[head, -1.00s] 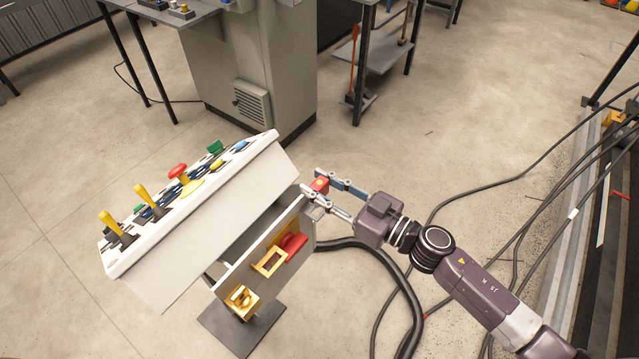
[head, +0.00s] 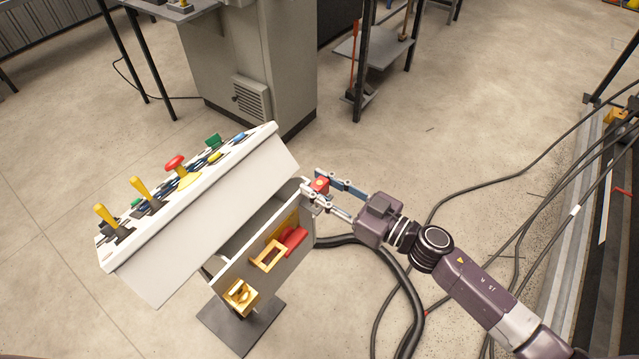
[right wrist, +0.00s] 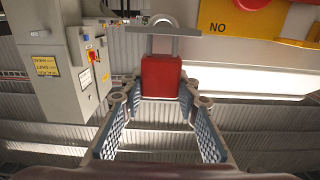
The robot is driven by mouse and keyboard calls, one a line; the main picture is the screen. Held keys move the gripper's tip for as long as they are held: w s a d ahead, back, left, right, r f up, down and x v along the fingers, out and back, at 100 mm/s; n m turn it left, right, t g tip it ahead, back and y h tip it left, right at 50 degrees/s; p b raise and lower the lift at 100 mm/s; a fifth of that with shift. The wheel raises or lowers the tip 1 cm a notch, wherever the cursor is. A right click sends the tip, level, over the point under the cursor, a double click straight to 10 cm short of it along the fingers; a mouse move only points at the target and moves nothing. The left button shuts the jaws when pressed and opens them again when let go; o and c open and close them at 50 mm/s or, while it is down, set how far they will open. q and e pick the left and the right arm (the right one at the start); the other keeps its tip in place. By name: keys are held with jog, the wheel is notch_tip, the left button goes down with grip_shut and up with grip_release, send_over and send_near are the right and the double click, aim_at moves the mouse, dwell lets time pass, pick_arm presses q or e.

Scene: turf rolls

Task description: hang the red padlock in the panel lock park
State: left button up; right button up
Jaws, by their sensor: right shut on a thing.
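The red padlock (head: 320,186) is between the fingertips of my right gripper (head: 324,188), which is shut on its body. In the right wrist view the padlock (right wrist: 161,77) stands upright, its grey shackle (right wrist: 162,20) upward. A grey horizontal bar (right wrist: 134,28) crosses the shackle in that view; I cannot tell whether it passes through or lies apart. The gripper is at the upper right end of the panel's grey lower plate (head: 290,269). Which fitting is the lock park is unclear. My left gripper is not in view.
The plate carries a yellow frame (head: 268,256), a red piece (head: 293,240) and a yellow block (head: 240,296). Above is the white console (head: 215,215) with yellow levers and a red mushroom button (head: 175,163). A thick black hose (head: 400,285) runs below my arm.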

jog(key=shift+f+b, duration=0.7)
jog(key=shift+f, duration=0.35)
jog(key=o, duration=1.3)
jog(key=v, duration=1.2)
